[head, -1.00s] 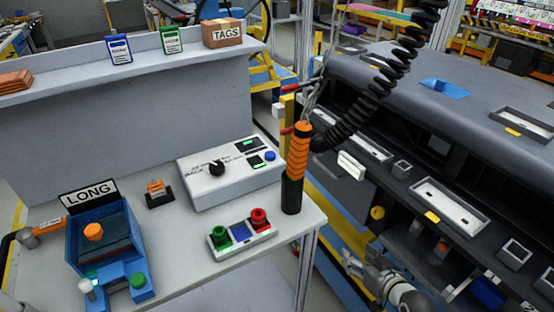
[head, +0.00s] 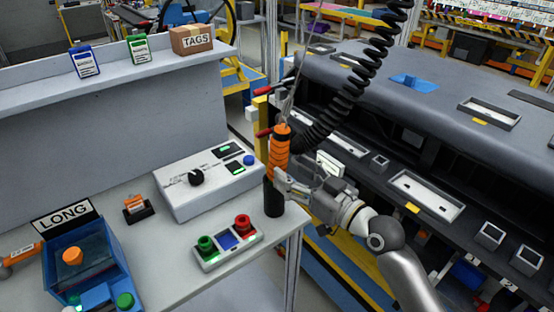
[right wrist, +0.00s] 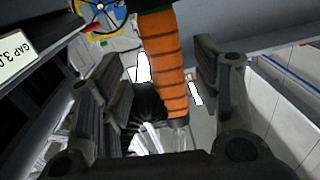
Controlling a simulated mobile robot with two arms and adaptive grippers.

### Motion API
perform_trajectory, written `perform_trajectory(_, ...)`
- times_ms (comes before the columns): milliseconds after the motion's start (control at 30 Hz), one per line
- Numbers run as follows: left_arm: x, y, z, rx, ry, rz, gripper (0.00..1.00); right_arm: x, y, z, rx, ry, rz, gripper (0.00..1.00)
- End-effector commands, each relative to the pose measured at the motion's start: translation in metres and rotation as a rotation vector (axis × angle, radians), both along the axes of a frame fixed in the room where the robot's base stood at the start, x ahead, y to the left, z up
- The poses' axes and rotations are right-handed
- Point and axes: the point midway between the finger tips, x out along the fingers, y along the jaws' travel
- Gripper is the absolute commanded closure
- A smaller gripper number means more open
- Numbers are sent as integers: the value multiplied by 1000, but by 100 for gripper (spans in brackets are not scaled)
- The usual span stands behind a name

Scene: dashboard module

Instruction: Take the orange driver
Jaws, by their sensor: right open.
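The orange driver (head: 279,152) stands upright at the right edge of the grey bench in the head view, its lower end in a black holder (head: 274,197). A black coiled cable hangs beside its top. My right gripper (head: 282,184) is at the driver's lower part, coming from the right. In the right wrist view the ribbed orange driver (right wrist: 166,62) stands between the two spread dark fingers of the right gripper (right wrist: 160,92), and gaps show beside it. The right gripper is open. My left gripper is not in view.
A button panel (head: 228,246) and a white control box (head: 207,180) sit left of the driver. A blue bin (head: 84,258) marked LONG stands further left. The dark dashboard module (head: 460,150) fills the right side, behind my right arm.

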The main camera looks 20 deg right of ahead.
Motion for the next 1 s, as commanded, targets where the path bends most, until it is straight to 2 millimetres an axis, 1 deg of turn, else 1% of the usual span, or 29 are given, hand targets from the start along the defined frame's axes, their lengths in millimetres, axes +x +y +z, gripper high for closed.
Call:
perform_trajectory(133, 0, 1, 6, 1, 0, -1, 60, 11, 7, 0, 3, 0, 0, 41)
perform_trajectory(267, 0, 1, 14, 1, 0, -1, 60, 28, 19, -2, 4, -1, 0, 41)
perform_trajectory(400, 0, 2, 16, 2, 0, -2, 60, 43, 25, -4, 1, 0, -2, 41)
perform_trajectory(500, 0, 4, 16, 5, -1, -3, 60, 46, 27, -5, 0, 0, -1, 41)
perform_trajectory(667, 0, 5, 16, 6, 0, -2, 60, 46, 27, -6, -1, 1, -1, 41)
perform_trajectory(700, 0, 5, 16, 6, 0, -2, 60, 46, 27, -6, -1, 1, -1, 43)
perform_trajectory(1000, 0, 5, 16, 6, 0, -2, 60, 46, 27, -6, 0, 1, -1, 81)
